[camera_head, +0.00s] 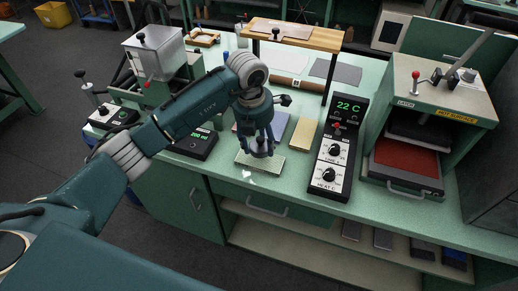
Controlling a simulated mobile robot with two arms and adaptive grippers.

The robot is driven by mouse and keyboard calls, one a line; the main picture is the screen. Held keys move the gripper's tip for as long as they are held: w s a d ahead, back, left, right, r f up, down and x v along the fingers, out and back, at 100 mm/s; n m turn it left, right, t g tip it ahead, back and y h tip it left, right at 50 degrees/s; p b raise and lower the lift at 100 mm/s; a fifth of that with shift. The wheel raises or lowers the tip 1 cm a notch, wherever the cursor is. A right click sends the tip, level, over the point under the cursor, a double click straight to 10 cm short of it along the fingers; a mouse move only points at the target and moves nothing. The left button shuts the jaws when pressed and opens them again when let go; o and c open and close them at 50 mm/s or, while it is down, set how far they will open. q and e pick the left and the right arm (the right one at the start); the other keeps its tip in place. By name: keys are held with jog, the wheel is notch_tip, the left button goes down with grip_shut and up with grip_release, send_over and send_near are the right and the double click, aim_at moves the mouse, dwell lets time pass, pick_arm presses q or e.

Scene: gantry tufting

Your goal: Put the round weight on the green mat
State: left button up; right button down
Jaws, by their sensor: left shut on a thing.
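My left gripper (259,150) reaches down over the bench, shut on a small grey thing that looks like the round weight (262,152). The fingers hide most of the weight. A pale green rectangular mat (272,170) lies on the bench near its front edge, directly under the gripper. The weight is over the mat in the picture; I cannot tell whether it touches it. My right gripper is not in view.
Right of the mat stand a tan block (303,135) and a black control box (340,145) reading 22 C. A press with a red plate (405,170) is farther right. A small black display box (192,144) is left. A wooden shelf (310,37) stands behind.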

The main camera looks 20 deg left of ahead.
aim_at(258, 147)
pick_arm(q)
notch_tip(258, 147, down, 3)
jog(key=shift+s+f+p, duration=0.1)
jog(key=shift+p, duration=0.45)
jog(key=shift+f, duration=0.5)
jog(key=o, duration=1.7)
jog(key=shift+f, duration=0.15)
